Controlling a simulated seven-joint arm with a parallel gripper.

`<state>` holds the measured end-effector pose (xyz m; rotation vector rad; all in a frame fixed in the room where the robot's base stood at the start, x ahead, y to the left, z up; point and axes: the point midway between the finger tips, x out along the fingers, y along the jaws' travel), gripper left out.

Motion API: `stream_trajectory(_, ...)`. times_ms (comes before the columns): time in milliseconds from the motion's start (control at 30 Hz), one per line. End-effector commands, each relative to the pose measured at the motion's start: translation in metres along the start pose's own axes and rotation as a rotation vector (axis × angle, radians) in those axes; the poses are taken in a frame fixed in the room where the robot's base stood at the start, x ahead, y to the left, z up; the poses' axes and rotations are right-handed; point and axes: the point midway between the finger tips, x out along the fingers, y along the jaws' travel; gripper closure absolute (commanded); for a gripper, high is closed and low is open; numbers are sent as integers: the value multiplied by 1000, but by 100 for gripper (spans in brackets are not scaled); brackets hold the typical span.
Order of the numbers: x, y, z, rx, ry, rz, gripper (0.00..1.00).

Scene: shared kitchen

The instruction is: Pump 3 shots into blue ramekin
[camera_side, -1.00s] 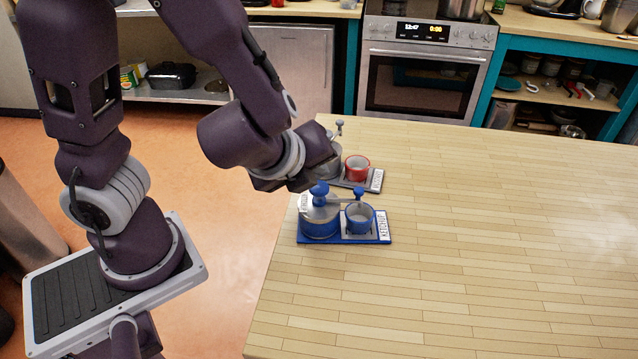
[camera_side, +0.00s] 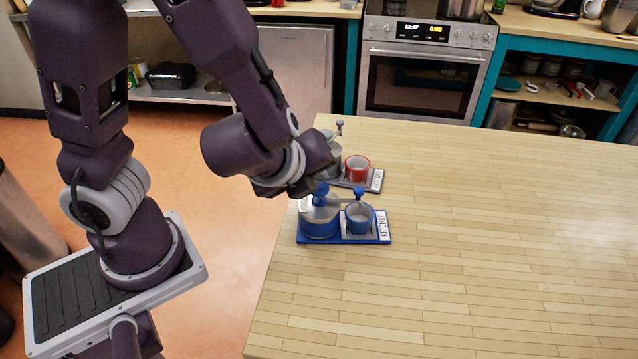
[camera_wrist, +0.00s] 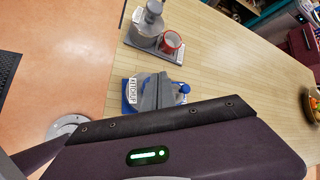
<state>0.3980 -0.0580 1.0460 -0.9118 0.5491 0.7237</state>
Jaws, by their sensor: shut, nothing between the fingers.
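The blue dispenser (camera_side: 319,222) stands upright on a blue-edged tray (camera_side: 350,241) labelled KETCHUP, with a blue pump knob (camera_side: 321,190) on top and a spout reaching right. The blue ramekin (camera_side: 358,221) sits on the same tray, right of the dispenser and below the spout tip; its contents cannot be made out. My gripper (camera_side: 311,188) is shut and empty, at the pump knob's height, close to its upper left; contact cannot be told. In the wrist view my grey fingers (camera_wrist: 156,92) cover most of the dispenser, and the ramekin is mostly hidden.
Behind stands a grey dispenser (camera_wrist: 146,32) with a red ramekin (camera_wrist: 171,42) on a grey tray (camera_wrist: 178,57), close to my wrist. The wooden tabletop (camera_side: 480,240) is clear to the right and front. The table's left edge lies just beside both trays.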

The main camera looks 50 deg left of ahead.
Motion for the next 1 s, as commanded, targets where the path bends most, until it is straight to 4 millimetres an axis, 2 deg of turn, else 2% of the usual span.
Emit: stream_trajectory(1000, 9, 6, -6, 2, -1, 0, 100)
